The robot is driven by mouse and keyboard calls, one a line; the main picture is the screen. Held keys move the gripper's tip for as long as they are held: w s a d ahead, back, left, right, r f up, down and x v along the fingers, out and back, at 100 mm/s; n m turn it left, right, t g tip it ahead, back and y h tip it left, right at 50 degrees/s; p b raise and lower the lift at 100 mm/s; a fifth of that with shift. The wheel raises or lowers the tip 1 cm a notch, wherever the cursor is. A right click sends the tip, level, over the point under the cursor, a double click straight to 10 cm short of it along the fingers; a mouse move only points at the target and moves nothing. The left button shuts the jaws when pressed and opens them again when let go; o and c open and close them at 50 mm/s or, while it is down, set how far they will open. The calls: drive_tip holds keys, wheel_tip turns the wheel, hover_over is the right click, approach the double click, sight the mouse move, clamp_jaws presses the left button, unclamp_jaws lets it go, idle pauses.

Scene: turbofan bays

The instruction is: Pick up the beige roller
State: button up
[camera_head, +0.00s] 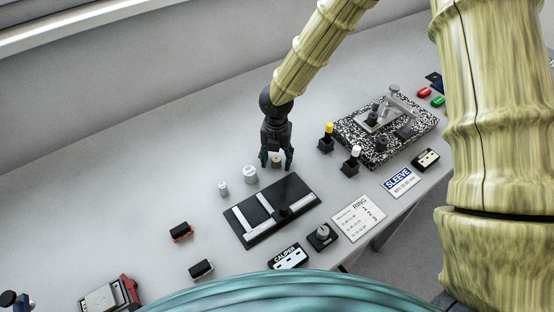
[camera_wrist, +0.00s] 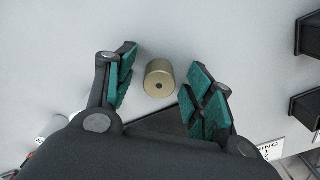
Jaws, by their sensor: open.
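The beige roller (camera_head: 276,161) stands on the grey table, partly hidden by my gripper in the head view. In the wrist view the beige roller (camera_wrist: 159,78) is a short cylinder with a dark hole in its end face. My gripper (camera_head: 276,166) is open above the table around the roller's place. In the wrist view my gripper (camera_wrist: 157,88) has green-padded fingers on either side of the roller, with gaps on both sides. The roller lies nearer the left finger. I cannot tell how far down the fingertips reach beside it.
A black plate with light strips (camera_head: 243,224) lies just in front of the roller. Two pale cylinders (camera_head: 250,174) (camera_head: 223,188) stand to the left. Small black holders with yellow (camera_head: 328,130) and white (camera_head: 355,152) tops stand to the right, beside a speckled slab (camera_head: 350,128). The table behind is clear.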

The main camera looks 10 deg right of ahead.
drive_tip(key=shift+s, duration=0.1)
drive_tip(key=shift+f, duration=0.1)
drive_tip(key=shift+c, duration=1.4)
clamp_jaws()
